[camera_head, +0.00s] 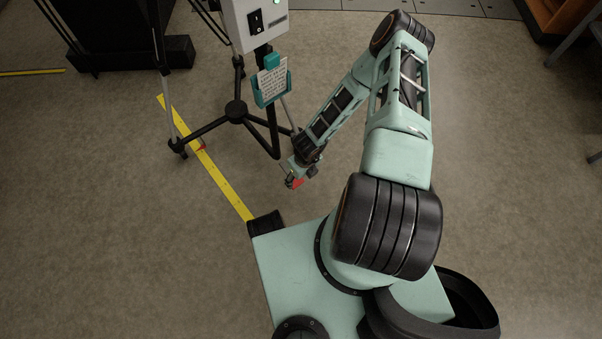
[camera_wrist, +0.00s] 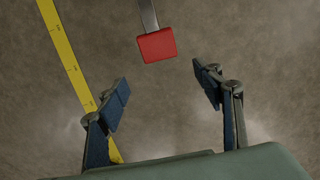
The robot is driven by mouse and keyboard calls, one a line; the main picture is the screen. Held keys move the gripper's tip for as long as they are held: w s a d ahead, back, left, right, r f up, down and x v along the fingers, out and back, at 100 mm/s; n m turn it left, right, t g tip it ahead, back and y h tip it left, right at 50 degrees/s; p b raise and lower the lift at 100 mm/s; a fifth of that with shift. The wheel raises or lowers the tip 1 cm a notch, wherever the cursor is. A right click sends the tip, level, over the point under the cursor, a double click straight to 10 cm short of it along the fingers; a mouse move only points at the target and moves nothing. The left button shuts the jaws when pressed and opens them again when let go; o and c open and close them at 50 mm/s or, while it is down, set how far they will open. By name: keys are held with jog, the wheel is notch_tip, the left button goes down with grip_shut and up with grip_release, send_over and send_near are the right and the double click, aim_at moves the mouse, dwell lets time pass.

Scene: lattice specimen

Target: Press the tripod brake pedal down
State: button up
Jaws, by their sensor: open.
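The red brake pedal (camera_wrist: 157,45) is a small block on the end of a grey metal bar in the wrist view. It shows ahead of my gripper (camera_wrist: 162,82), roughly between the lines of the two fingers and beyond their tips. The fingers are spread open with nothing between them, and I see no contact with the pedal. In the head view red shows at my gripper (camera_head: 292,178), partly hidden by it. The black tripod (camera_head: 237,110) stands to the left of my gripper and carries a white box (camera_head: 254,22) with a switch.
A yellow tape strip (camera_head: 222,178) runs along the floor beside the tripod. A small red part (camera_head: 201,148) lies near the left tripod leg. A teal holder with a printed card (camera_head: 271,84) hangs on the post. Open floor (camera_head: 510,160) lies to the right.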

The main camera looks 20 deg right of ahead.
jog(key=shift+s+r, duration=0.2)
jog(key=shift+r, duration=1)
jog(key=shift+d, duration=0.1)
